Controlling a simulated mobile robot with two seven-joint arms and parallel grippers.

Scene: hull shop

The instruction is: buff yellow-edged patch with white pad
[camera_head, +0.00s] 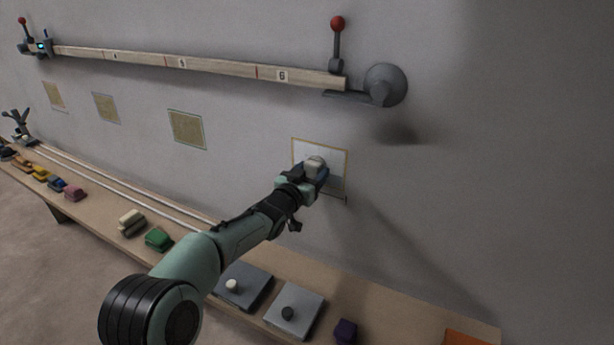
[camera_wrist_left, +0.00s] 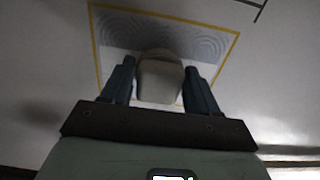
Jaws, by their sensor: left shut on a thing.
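The yellow-edged patch (camera_head: 335,160) is on the grey wall, right of several other patches. It also shows in the left wrist view (camera_wrist_left: 195,30), where its surface carries grey swirl marks in the upper part. My left gripper (camera_head: 314,172) is shut on the white pad (camera_head: 315,162) in front of the patch. In the left wrist view the pad (camera_wrist_left: 160,78) sits between the two fingers and overlaps the patch's lower middle. I cannot tell for sure whether the pad touches the wall. My right gripper is in neither view.
A long wooden rail (camera_head: 210,68) runs along the wall above the patches, with a red-knobbed lever (camera_head: 337,45) and a round grey mount (camera_head: 386,85) at its right end. Below, a bench (camera_head: 400,325) holds several coloured blocks, a green block (camera_head: 158,239) and two grey plates.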

